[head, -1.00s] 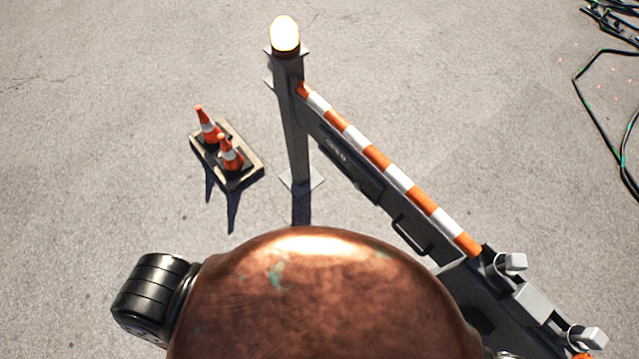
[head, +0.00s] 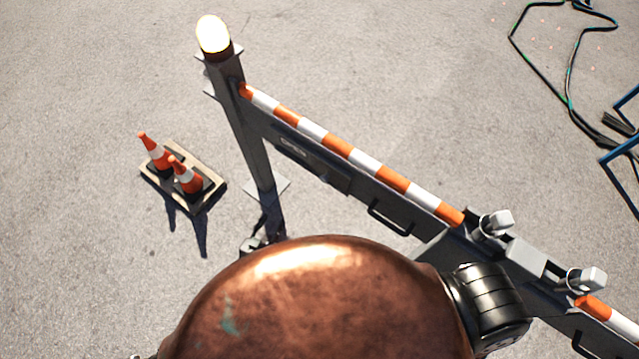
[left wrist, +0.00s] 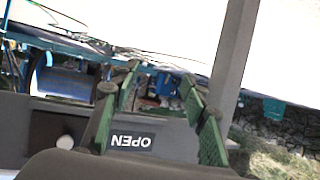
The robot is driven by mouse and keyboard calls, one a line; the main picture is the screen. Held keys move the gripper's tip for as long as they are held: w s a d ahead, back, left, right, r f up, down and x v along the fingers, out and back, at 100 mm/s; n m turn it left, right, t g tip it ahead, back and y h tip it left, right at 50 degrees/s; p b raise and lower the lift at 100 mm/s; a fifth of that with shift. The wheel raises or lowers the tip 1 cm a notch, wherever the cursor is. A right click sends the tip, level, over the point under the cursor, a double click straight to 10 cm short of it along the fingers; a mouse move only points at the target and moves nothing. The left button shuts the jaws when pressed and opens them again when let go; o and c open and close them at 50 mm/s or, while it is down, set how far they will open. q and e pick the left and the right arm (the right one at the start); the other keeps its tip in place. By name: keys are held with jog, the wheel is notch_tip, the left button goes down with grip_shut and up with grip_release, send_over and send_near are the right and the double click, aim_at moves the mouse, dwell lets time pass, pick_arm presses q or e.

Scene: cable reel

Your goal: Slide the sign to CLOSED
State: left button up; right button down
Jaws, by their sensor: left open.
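The sign reads OPEN (head: 293,148) and sits on the grey side of the barrier, near its post. In the left wrist view the OPEN lettering (left wrist: 132,141) appears upside down, low in the picture, with a dark panel and a pale round knob (left wrist: 65,142) to its left. My left gripper (left wrist: 159,82) is open, its green-padded fingers apart with nothing seen between them. The fingers overlap the sign's panel in that view; I cannot tell whether they touch it. In the head view only a small dark part of my left gripper (head: 254,245) shows, below the post. My right gripper is not in view.
The barrier has an orange-and-white striped top (head: 350,154), a dark handle (head: 388,220) and a post with a lit lamp (head: 213,36). Two cones (head: 172,165) stand on a pallet (head: 207,200) at left. Cables (head: 568,80) lie at upper right. Open pavement lies between.

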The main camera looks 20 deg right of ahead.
pick_arm(q)
jog(key=d+r+m+h, duration=0.1)
jog(key=d+r+h, duration=0.1)
jog(key=d+r, duration=0.45)
jog(key=m+h+b, duration=0.2)
jog(key=h, duration=0.3)
send_near(323, 181)
jog(key=x, duration=0.2)
jog(key=b+x, duration=0.1)
jog(key=x, duration=0.5)
jog(key=shift+w+d, duration=0.45)
jog(key=shift+d, duration=0.1)
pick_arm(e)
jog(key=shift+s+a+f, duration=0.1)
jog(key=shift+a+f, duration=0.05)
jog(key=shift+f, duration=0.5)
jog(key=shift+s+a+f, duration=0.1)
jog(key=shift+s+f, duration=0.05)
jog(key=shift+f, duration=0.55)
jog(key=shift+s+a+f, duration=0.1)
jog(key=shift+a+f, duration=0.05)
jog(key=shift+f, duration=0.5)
pick_arm(q)
jog(key=shift+c, duration=0.2)
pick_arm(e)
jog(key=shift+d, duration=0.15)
